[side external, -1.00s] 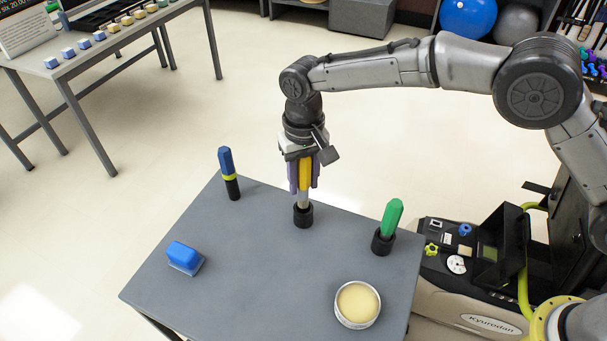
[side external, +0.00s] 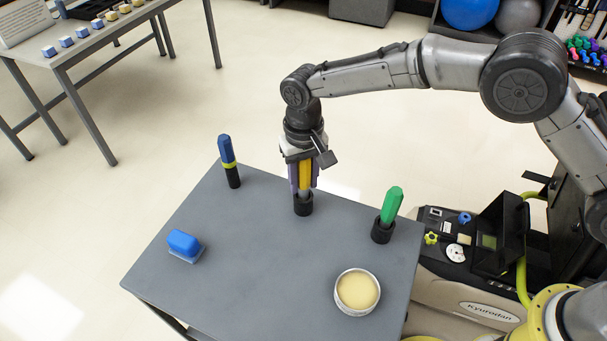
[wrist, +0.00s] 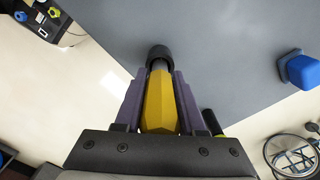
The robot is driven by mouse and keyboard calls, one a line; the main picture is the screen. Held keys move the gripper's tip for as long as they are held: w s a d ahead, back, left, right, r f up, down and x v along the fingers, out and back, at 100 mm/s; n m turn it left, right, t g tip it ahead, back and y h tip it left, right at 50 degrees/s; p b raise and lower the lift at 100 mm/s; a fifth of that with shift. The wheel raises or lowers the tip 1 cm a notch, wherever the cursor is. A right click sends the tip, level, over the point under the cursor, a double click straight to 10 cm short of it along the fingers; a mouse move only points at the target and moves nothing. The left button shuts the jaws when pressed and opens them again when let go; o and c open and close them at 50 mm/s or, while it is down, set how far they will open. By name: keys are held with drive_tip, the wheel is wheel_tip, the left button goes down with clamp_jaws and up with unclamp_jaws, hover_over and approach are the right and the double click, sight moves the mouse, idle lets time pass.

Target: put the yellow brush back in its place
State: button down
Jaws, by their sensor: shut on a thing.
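The yellow brush (side external: 304,173) is upright between the purple fingers of my gripper (side external: 303,187), which is shut on its handle. Its lower end goes down into the black round holder (side external: 303,207) at the back middle of the grey table (side external: 265,250). A short pale stretch shows between the yellow handle and the holder; the tip is hidden inside. In the wrist view the yellow handle (wrist: 159,100) lies between my fingers (wrist: 158,80), in line with the holder (wrist: 159,53).
A blue brush (side external: 225,148) stands in a holder at the left, a green one (side external: 392,205) in a holder at the right. A blue block-shaped item (side external: 184,242) and a round tin (side external: 357,292) sit nearer the front. The table's middle is clear.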

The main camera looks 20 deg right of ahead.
drive_tip(key=shift+f, duration=0.75)
drive_tip(key=shift+c, duration=2.1)
unclamp_jaws()
